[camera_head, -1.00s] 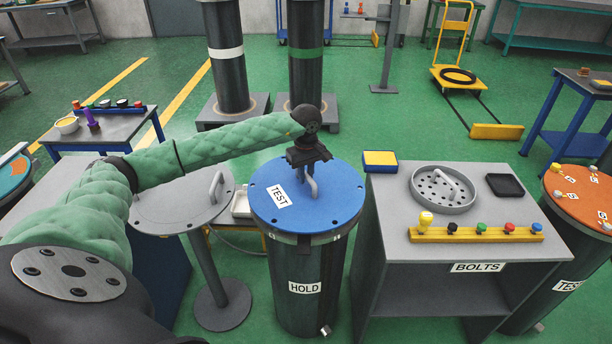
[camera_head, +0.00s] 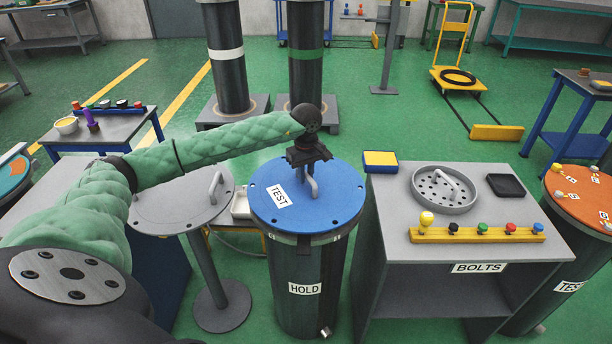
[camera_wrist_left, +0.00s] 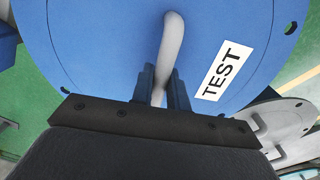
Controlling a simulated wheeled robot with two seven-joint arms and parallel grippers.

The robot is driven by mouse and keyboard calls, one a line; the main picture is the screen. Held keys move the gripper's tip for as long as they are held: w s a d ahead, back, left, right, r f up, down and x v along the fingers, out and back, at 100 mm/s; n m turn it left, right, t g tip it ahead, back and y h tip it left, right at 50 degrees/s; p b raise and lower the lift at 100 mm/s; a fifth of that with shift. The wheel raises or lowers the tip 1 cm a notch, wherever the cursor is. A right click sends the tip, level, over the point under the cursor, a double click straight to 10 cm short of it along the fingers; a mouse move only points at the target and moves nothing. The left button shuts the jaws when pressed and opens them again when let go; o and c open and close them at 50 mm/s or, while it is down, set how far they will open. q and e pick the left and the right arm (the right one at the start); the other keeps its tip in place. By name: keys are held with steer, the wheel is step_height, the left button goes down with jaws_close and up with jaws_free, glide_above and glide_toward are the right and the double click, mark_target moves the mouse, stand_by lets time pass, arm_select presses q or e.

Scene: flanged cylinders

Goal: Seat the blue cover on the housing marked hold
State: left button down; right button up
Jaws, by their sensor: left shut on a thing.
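The blue cover (camera_head: 335,207) with a TEST label lies on top of the dark cylindrical housing (camera_head: 312,275) marked HOLD. It looks level and roughly centred; whether it is fully seated I cannot tell. My left gripper (camera_head: 309,172) is above the cover and shut on its grey loop handle (camera_head: 312,187). In the left wrist view the two fingers (camera_wrist_left: 161,90) are on either side of the handle (camera_wrist_left: 172,45), over the blue cover (camera_wrist_left: 100,40). My right gripper does not show.
A round grey plate with a handle (camera_head: 180,203) is on a stand at left. At right a grey bench (camera_head: 390,222) holds a perforated bowl, a black tray and a yellow rack of bolts (camera_head: 480,236). An orange-topped cylinder (camera_head: 583,197) stands at far right.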

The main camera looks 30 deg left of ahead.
arm_select(q)
steer(key=shift+f+b, duration=0.2)
steer(key=shift+b, duration=0.4)
stand_by(1.5)
steer(key=shift+b, duration=0.9)
stand_by(1.6)
steer(key=shift+f+b, duration=0.75)
steer(key=shift+f, duration=0.15)
stand_by(0.9)
steer(key=c, duration=1.3)
jaws_free()
steer(key=shift+r+p, duration=0.85)
steer(key=shift+r, duration=2.65)
